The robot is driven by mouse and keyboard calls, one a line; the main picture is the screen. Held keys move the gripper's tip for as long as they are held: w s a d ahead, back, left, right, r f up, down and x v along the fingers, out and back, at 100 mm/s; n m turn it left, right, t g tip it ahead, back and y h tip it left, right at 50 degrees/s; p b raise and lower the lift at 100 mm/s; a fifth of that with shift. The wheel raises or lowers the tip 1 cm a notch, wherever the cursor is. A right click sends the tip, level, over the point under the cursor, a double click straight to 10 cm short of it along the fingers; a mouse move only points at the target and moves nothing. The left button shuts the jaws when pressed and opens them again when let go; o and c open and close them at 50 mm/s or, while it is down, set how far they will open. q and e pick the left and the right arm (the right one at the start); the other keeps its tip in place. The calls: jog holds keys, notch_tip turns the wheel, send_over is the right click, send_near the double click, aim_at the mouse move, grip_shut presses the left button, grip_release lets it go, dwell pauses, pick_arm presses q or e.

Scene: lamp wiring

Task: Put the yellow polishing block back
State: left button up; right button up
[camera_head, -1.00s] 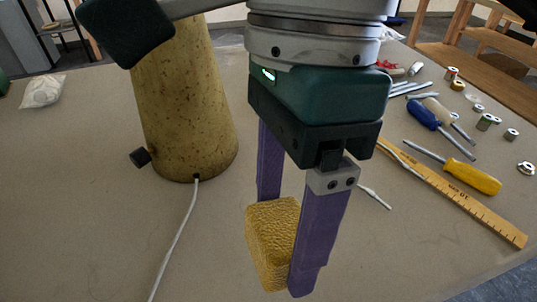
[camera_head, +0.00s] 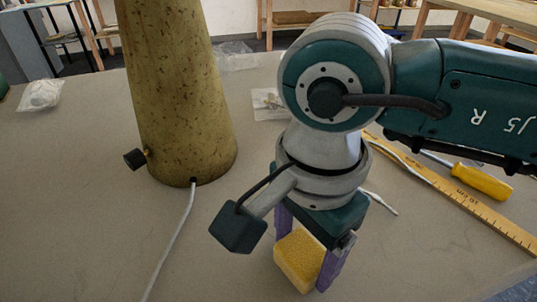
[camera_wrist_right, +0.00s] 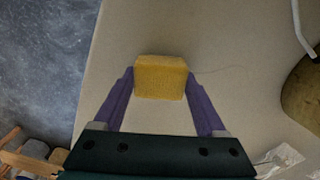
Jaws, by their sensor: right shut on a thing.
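The yellow polishing block (camera_head: 299,260) is between the purple fingers of my right gripper (camera_head: 310,262), near the front of the table in the head view. My right gripper is shut on it. In the right wrist view, the block (camera_wrist_right: 160,77) sits between the two fingertips of the gripper (camera_wrist_right: 160,90), with bare tabletop behind it. I cannot tell whether the block touches the table. My left gripper is not in view.
A tall speckled lamp body (camera_head: 182,100) stands left of my right arm, with a white cable (camera_head: 172,250) running forward from its base. A wooden ruler (camera_head: 455,195) and a yellow-handled screwdriver (camera_head: 482,181) lie at the right. The front left tabletop is mostly clear.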

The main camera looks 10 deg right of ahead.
aim_at(304, 251)
jog(key=shift+f, duration=0.25)
jog(key=o, duration=1.1)
jog(key=shift+r, duration=0.15)
jog(key=shift+o, duration=0.2)
jog(key=shift+r, duration=0.1)
notch_tip(304, 251, up, 12)
jog(key=shift+p, duration=0.45)
